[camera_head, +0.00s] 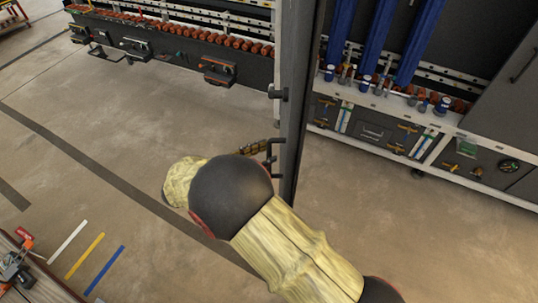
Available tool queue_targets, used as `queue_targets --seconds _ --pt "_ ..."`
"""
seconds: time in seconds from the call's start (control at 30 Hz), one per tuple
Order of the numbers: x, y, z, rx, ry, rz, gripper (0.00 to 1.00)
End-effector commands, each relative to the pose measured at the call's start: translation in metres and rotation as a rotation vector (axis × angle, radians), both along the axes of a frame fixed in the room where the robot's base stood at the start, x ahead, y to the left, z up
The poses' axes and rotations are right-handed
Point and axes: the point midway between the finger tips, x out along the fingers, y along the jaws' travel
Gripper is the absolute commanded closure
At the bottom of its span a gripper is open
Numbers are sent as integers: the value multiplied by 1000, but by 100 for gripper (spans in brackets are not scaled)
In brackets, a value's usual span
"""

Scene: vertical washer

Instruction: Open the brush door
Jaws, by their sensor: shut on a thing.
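The brush door (297,90) is a tall dark panel seen nearly edge-on in the head view, standing out from the machine. A black bar handle (272,143) sticks out from its left side, low down. My arm, in a yellow cover with a dark round joint, comes from the lower right and hides most of my gripper (259,146). Only a small dark and yellowish part shows between the joint and the handle. It appears shut on the handle, but the fingertips are not clear. Blue brushes (380,45) stand upright to the right of the door.
A white ledge with several fittings (390,103) runs below the brushes. A dark machine side with a row of orange-red parts (190,33) is at upper left. A wooden table edge (30,285) with tools is at lower left. The floor (90,130) between is clear, with coloured stripes.

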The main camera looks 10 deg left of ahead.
Motion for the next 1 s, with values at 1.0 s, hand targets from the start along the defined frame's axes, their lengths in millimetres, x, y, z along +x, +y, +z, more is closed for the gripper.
queue_targets --seconds 1.0 --pt "-1 24 0 1 1 0 72"
